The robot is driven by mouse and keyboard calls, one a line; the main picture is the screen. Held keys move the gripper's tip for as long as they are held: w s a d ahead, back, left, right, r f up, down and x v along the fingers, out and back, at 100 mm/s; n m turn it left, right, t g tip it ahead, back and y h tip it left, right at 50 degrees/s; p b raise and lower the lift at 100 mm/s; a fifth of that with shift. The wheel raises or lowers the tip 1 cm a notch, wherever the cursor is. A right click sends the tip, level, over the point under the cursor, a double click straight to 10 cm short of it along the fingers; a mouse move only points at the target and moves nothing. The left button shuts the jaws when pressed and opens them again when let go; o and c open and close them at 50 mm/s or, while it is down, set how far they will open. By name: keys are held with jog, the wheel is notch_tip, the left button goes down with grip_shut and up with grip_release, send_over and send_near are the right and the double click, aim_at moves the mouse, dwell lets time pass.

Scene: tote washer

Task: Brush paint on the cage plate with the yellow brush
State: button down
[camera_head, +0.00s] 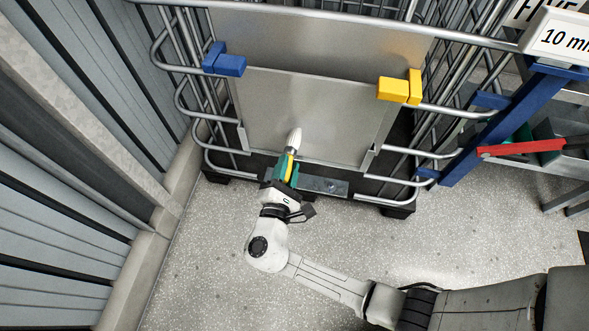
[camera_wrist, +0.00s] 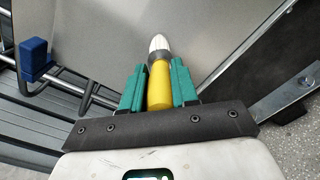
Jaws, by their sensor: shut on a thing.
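The cage plate (camera_head: 315,115) is a flat grey metal sheet on the front of the wire cage. It also fills the upper part of the wrist view (camera_wrist: 215,38). My gripper (camera_head: 287,168) is in front of the plate's lower part, left of its middle. In the wrist view its green fingers (camera_wrist: 159,85) are shut on the yellow handle of the brush (camera_wrist: 158,92). The brush's white bristles (camera_head: 294,138) point at the plate. I cannot tell whether the bristle tip touches it. No paint mark shows on the plate.
A blue block (camera_head: 224,60) and a yellow block (camera_head: 400,88) sit at the plate's upper corners. Tube rails (camera_head: 455,112) run along both sides. A corrugated wall (camera_head: 60,215) stands at left. A red bar (camera_head: 522,148) is at right. Speckled floor (camera_head: 210,270) is open below.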

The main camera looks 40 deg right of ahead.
jog(key=w+a, duration=0.1)
jog(key=w+a+b, duration=0.1)
jog(key=w, duration=0.1)
jog(key=shift+w+a+b, duration=0.2)
jog(key=shift+b, duration=0.1)
jog(key=shift+r, duration=0.1)
dwell(0.4)
notch_tip(320, 180, up, 3)
jog(key=p, duration=0.3)
jog(key=shift+r, duration=0.1)
jog(key=shift+d, duration=0.1)
dwell(0.4)
